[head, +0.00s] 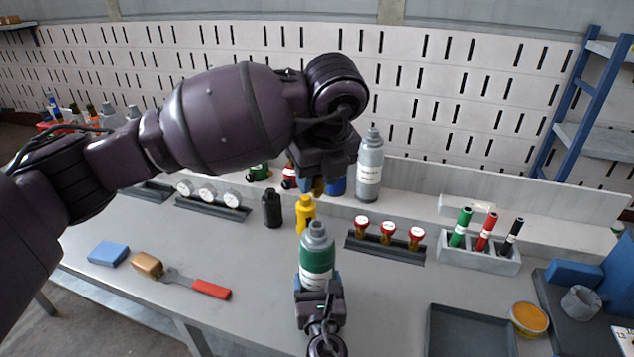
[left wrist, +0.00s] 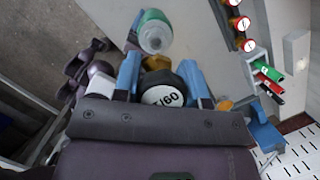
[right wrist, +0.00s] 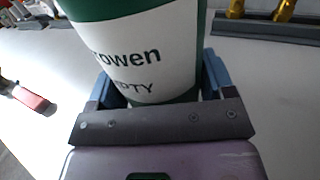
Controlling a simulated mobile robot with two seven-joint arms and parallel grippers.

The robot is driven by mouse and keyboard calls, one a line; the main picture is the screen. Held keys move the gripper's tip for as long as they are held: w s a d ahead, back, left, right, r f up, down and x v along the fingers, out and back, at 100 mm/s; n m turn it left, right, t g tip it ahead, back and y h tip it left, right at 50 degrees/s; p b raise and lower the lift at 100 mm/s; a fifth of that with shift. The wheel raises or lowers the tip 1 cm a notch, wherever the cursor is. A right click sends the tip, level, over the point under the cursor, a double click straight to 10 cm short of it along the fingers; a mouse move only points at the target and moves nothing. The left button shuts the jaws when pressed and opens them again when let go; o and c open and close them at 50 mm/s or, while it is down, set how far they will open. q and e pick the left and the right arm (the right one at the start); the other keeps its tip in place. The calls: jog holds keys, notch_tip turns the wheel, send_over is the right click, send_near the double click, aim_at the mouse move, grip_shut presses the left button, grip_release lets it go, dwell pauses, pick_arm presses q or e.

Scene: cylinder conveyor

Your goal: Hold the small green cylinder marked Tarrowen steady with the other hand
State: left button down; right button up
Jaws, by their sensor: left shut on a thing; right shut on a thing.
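The small green cylinder (head: 318,254), with a grey shoulder and valve top, stands upright in front of me. Its white label ends in "rowen" over "PTY" in the right wrist view (right wrist: 135,55). My right gripper (head: 318,284) is shut around its lower body; the cylinder hides part of the fingers. Its grey top also shows in the left wrist view (left wrist: 155,36). My left gripper (head: 322,182) points down above and behind the cylinder, apart from it. In the left wrist view it is shut on a black-rimmed gauge (left wrist: 162,96) marked "160", with brass behind.
A yellow cylinder (head: 305,214) and a black one (head: 271,208) stand behind. A tall grey cylinder (head: 369,165) is farther back. A rack of red-topped gauges (head: 385,249) and a marker holder (head: 478,258) are right. A red-handled tool (head: 210,289) and blue block (head: 108,254) lie left.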

pick_arm(q)
jog(key=shift+r, duration=1.55)
pick_arm(e)
jog(key=o, duration=1)
jog(key=s, duration=0.8)
jog(key=s+d, duration=0.1)
jog(key=s, duration=0.2)
jog(key=shift+s+d, duration=0.1)
jog(key=shift+s, duration=0.3)
pick_arm(q)
jog(key=shift+r+p, duration=1.45)
jog(key=shift+r, duration=1.1)
pick_arm(e)
jog(key=shift+t, duration=0.4)
jog(key=r, duration=0.5)
jog(key=shift+w+r, duration=0.3)
jog(key=shift+w, duration=0.05)
pick_arm(q)
jog(key=shift+f, duration=0.15)
